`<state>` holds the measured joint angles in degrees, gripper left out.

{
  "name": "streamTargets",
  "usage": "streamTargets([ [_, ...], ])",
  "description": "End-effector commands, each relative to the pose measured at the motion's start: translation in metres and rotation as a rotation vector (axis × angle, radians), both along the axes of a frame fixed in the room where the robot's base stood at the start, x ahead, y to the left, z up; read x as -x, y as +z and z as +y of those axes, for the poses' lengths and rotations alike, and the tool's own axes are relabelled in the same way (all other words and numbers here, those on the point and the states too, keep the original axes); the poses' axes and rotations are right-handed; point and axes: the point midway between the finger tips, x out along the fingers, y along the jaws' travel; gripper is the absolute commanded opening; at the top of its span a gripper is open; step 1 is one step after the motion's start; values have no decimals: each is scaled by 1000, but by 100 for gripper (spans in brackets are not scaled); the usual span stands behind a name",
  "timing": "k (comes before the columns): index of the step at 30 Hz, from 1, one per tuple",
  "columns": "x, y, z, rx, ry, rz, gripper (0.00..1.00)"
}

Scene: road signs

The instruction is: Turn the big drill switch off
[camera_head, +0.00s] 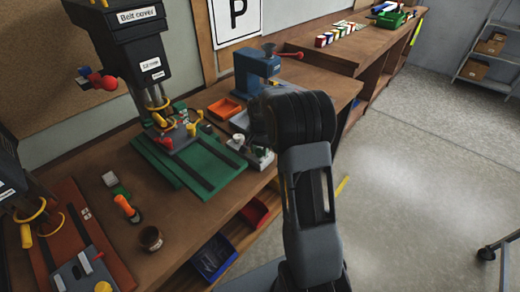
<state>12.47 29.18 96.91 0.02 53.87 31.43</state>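The big drill (120,45) stands on the workbench at the upper left, with a black head marked "Belt cover" and smaller white labels. A handle with red and blue knobs (97,80) sticks out at its left. Its green base (205,172) lies on the bench below. I cannot make out which part is its switch. My arm (312,205) rises from the bottom, and its dark wrist is right of the green base.
A blue press (255,68) stands behind my wrist, near an orange tray (225,108). Another machine with a red-brown base (72,235) is at the lower left. A brown cup (151,238) and an orange-handled tool (126,206) lie between. The floor (430,165) at right is mostly clear.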

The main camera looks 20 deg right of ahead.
Motion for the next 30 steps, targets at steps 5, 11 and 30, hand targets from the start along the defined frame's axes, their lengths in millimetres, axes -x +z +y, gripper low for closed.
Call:
streamTargets([
  [5, 0, 1, 0, 0, 0, -1, 54],
  [11, 0, 0, 0, 0, 1, 0, 61],
  [30, 0, 3, 1, -1, 472, 1, 61],
])
